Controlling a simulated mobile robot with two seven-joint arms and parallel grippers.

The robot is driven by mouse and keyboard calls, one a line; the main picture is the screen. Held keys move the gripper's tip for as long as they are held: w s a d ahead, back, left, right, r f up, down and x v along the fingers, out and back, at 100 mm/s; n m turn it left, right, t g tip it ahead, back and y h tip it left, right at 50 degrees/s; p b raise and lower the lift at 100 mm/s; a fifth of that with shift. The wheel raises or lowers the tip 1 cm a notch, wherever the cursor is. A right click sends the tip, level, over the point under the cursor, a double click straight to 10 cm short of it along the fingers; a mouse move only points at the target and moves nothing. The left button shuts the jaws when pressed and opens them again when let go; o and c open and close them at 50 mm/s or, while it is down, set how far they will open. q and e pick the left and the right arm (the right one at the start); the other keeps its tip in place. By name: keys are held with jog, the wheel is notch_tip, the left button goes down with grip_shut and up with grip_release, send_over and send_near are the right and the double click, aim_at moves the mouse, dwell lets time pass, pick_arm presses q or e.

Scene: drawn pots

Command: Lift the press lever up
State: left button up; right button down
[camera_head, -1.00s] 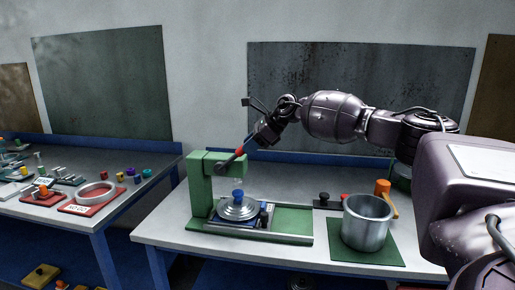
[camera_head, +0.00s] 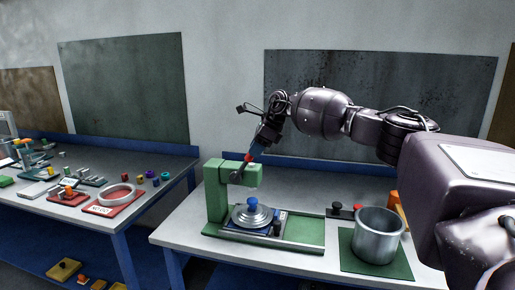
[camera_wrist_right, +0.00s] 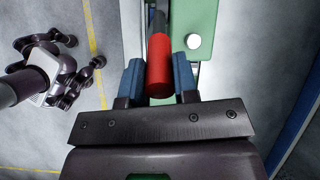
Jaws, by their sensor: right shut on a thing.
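The green press (camera_head: 218,190) stands on the table with its upright at the left and a green base under it. Its lever is dark with a red grip (camera_head: 248,157) and slants up from the press head. My right gripper (camera_head: 257,146) is at the lever's upper end. In the right wrist view, the red grip (camera_wrist_right: 160,62) lies between the two blue fingers of my right gripper (camera_wrist_right: 159,80), which is shut on it. A silver lid with a blue knob (camera_head: 252,203) sits on the press base, under the head. My left gripper is not in the head view.
A silver pot (camera_head: 377,235) stands on a green mat (camera_head: 350,262) at the right. Behind it are a dark block with black and red knobs (camera_head: 341,211) and an orange item (camera_head: 394,197). A second table (camera_head: 150,203) at the left holds several small parts.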

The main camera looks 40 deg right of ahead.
jog(key=shift+w+r, duration=0.1)
jog(key=shift+r, duration=0.15)
jog(key=c, duration=0.9)
grip_release()
jog(key=shift+a+f, duration=0.1)
jog(key=shift+a, duration=0.05)
jog(key=b+v, duration=0.1)
jog(key=v, duration=1)
jog(key=shift+f, duration=0.1)
